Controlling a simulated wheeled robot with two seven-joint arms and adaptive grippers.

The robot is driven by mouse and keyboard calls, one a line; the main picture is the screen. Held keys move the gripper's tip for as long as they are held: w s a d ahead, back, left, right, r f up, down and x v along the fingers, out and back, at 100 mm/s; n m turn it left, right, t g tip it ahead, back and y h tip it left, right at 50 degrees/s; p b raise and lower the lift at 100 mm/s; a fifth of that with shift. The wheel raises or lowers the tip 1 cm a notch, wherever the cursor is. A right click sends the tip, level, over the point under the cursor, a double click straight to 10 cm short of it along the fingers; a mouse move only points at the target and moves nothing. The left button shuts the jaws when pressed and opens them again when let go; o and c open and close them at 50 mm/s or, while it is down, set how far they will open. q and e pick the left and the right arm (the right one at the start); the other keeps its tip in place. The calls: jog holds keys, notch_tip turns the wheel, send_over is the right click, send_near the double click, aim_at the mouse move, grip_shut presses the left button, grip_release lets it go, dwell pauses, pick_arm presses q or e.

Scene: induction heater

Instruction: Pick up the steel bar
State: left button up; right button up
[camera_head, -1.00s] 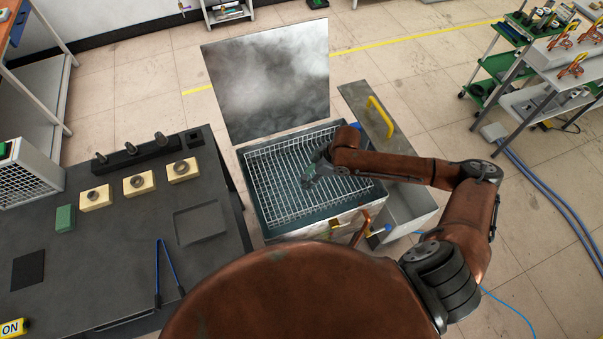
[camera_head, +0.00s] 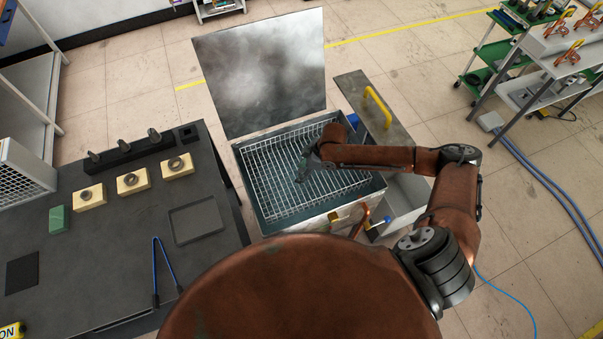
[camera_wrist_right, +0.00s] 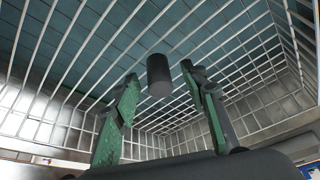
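A short dark grey steel bar (camera_wrist_right: 159,77) shows in the right wrist view, inside the wire basket (camera_wrist_right: 235,75). My right gripper (camera_wrist_right: 159,72) is open, with one green-padded finger on each side of the bar in the picture. Gaps show between the bar and both fingers, and I cannot tell how deep the bar lies between them. In the head view my right gripper (camera_head: 302,172) is down in the basket (camera_head: 270,165), and the bar cannot be made out there. My left gripper is out of view.
The basket sits in a metal tank (camera_head: 247,187) with its lid (camera_head: 262,65) raised behind. A dark table (camera_head: 105,245) on the left holds a black rack (camera_head: 125,152), several yellow blocks and blue-handled tongs (camera_head: 168,265). A grey box (camera_head: 400,195) stands right of the tank.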

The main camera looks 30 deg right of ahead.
grip_shut()
dwell(0.4)
jog(key=shift+r, duration=0.15)
